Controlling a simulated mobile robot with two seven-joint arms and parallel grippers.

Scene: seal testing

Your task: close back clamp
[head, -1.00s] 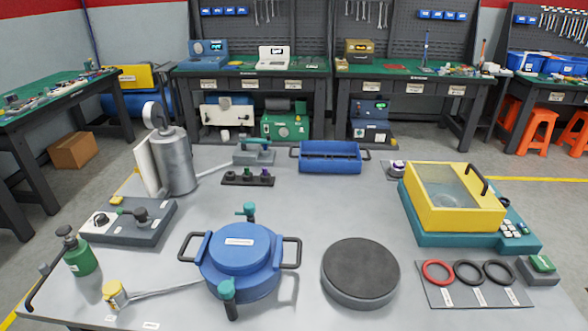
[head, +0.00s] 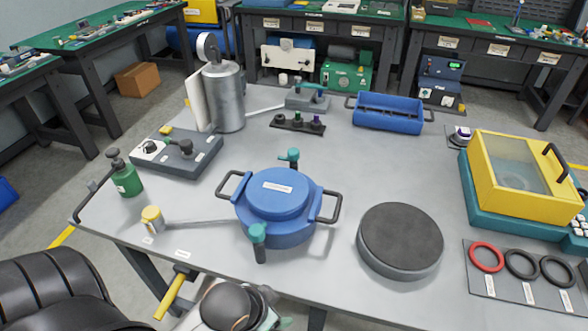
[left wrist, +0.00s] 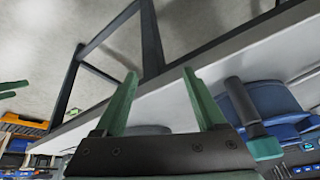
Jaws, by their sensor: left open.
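The blue round vessel (head: 278,200) stands near the table's front, with a lid and two dark side handles. The back clamp (head: 290,158), teal-topped, stands at its far rim; its lower part is partly hidden behind the vessel. The front clamp (head: 258,240) is at the near rim, with a teal top and black lower part. My left gripper (head: 272,308) is low at the bottom of the head view, in front of the table edge and apart from both clamps. In the left wrist view its green fingers (left wrist: 160,78) are spread and empty. My right gripper is not in view.
A dark round plate (head: 400,238) stands right of the vessel. A grey cylinder with a gauge (head: 222,97) and a blue tray (head: 388,113) are behind. The table behind the vessel is mostly clear.

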